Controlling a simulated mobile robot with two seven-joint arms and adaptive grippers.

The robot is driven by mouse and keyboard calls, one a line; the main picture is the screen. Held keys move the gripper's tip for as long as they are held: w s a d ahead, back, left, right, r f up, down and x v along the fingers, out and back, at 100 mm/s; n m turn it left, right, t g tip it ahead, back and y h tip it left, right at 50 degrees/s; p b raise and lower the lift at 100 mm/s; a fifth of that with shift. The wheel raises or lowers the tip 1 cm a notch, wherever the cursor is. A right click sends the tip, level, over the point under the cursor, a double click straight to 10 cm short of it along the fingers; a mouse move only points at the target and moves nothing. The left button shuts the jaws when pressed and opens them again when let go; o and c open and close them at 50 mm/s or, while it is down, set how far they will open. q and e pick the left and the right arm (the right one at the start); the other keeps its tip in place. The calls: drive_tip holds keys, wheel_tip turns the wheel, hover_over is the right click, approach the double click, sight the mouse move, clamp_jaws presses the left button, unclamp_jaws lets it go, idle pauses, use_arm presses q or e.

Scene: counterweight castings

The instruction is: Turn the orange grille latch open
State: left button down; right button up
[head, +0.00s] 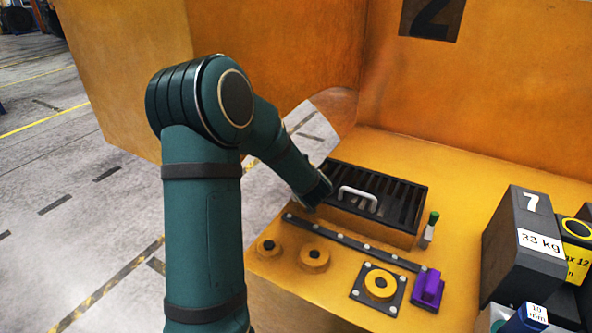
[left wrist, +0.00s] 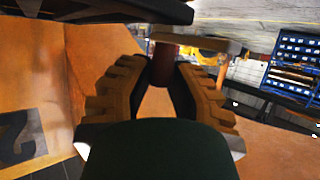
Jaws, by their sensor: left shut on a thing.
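The dark slotted grille (head: 402,203) with a pale handle (head: 358,198) lies on the orange casting. My left arm reaches over from the left, and my left gripper (head: 317,194) is at the grille's left end, mostly hidden behind its own wrist. In the left wrist view, the ridged fingers of my left gripper (left wrist: 163,85) are closed around a reddish-brown upright piece (left wrist: 163,64), which I take to be the grille latch. The latch does not show in the head view, and its turn angle cannot be told. My right gripper is not in view.
A dark bar (head: 350,241) runs in front of the grille, with round yellow bosses (head: 314,257) before it. Dark weights (head: 522,240) crowd the right edge. A tall orange wall (head: 285,50) rises behind.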

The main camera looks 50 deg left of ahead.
use_arm(q)
drive_tip(key=shift+m+t+h, duration=0.3)
drive_tip(key=shift+m+t, duration=0.2)
drive_tip(key=c, duration=0.8)
unclamp_jaws()
drive_tip(key=shift+c, duration=0.2)
drive_tip(key=v, duration=1.2)
